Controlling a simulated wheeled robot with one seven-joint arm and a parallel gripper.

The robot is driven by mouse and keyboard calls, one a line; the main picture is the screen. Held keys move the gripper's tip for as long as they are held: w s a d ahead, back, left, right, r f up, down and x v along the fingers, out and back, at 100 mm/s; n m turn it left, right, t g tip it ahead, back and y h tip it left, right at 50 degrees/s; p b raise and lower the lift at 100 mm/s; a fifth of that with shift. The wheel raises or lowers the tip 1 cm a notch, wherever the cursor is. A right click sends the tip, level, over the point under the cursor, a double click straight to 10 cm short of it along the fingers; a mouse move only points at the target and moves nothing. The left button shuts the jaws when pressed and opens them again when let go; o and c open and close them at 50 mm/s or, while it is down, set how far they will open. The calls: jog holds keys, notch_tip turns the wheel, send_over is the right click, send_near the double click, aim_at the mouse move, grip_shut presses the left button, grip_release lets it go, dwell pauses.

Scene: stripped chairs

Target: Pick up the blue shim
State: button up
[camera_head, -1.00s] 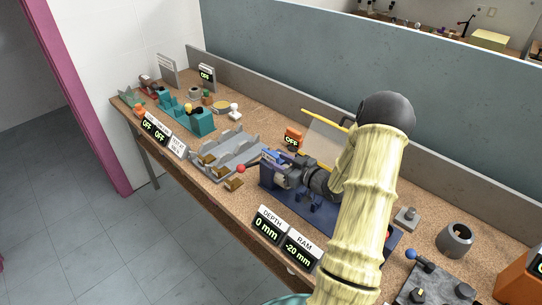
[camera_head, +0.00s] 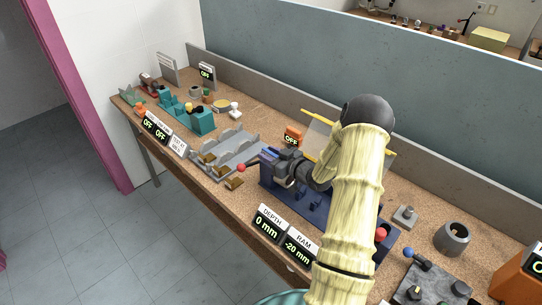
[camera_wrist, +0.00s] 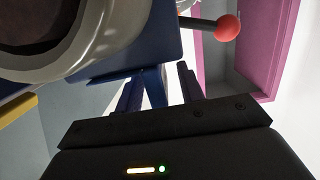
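A small blue piece (camera_head: 269,152) shows at the left end of the dark blue press fixture (camera_head: 312,208). I cannot tell whether it is the blue shim or part of the fixture. My gripper (camera_head: 284,166) is over that left end, close to the piece, with its fingertips hard to make out. In the wrist view its two dark fingers (camera_wrist: 160,90) stand apart, with blue surfaces of the fixture (camera_wrist: 150,55) just beyond them. No shim can be made out between the fingers.
A red-knobbed lever (camera_head: 241,167) sticks out left of the fixture; the knob also shows in the wrist view (camera_wrist: 228,27). A grey rack (camera_head: 225,150) with brown blocks stands further left. Display boxes (camera_head: 268,222) line the front edge. A yellow-edged panel (camera_head: 318,135) stands behind.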

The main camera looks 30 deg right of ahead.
aim_at(270, 152)
dwell(0.3)
grip_shut()
notch_tip(270, 152, up, 10)
jog(key=shift+b, duration=0.4)
jog(key=shift+r, duration=0.1)
dwell(0.9)
